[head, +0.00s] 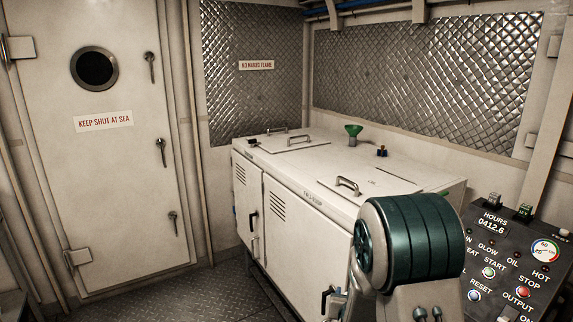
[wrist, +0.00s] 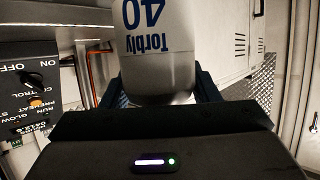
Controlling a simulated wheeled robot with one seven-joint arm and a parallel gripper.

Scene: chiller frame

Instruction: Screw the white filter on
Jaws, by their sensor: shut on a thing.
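The white filter (wrist: 160,45) fills the upper middle of the wrist view. It is a white can with blue print reading "Torbly 40", seen upside down. My gripper (wrist: 162,92) has its dark blue fingers on both sides of the can, near its rounded end, and is shut on it. The can's other end runs out of the top of the picture, so I cannot tell whether it touches a mount. In the head view neither the filter nor my gripper shows; part of my arm stands in front of the white cabinet.
The white cabinet (head: 308,205) has lid handles and a green funnel (head: 353,130) on top. A dark control panel (head: 505,265) stands at the right; it also shows at the left in the wrist view (wrist: 30,95). A closed door (head: 105,190) is at left. The floor before it is clear.

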